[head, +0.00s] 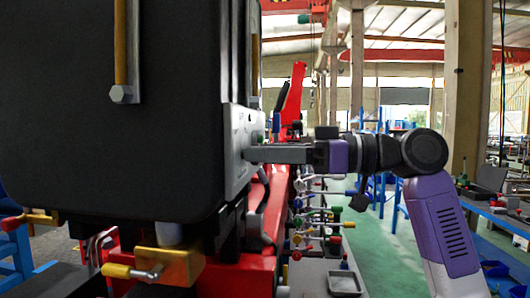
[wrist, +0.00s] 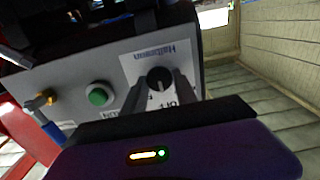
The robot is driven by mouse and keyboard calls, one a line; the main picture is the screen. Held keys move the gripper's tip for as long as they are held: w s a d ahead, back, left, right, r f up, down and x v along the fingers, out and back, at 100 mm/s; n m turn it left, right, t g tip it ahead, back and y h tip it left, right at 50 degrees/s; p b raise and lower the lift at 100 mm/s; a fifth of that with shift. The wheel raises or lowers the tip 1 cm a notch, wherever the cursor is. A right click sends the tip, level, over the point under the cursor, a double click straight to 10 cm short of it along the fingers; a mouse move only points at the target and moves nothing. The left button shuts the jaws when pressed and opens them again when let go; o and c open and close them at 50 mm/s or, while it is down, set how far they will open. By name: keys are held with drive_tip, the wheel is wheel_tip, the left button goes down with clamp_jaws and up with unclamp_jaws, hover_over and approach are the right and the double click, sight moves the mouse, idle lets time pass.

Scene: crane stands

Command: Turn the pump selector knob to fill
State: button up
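The selector knob (wrist: 159,79) is a round black knob on a white label on the grey control panel (wrist: 75,75). The label's lettering is tilted and partly hidden, so I cannot read the knob's setting. My gripper (wrist: 159,84) has one finger on each side of the knob, with the tips close to it. I cannot tell whether the fingers press on it. In the head view my gripper (head: 249,154) reaches in from the right, level, with its tips at the face of the grey panel (head: 236,138). The knob is hidden there.
A green button (wrist: 98,96) sits on the panel left of the knob, and a yellow-orange fitting (wrist: 41,99) is at its left edge. A large black box (head: 110,110) fills the head view's left. Several levers (head: 310,215) stand below my arm.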

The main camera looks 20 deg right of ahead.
drive_tip(key=shift+r+m+p, duration=0.1)
drive_tip(key=shift+m+p, duration=0.3)
clamp_jaws()
drive_tip(key=shift+w+d+m+p, duration=0.1)
drive_tip(key=shift+m+p, duration=3.1)
drive_tip(key=shift+m, duration=0.9)
drive_tip(key=o, duration=1.1)
unclamp_jaws()
drive_tip(key=shift+d, duration=0.1)
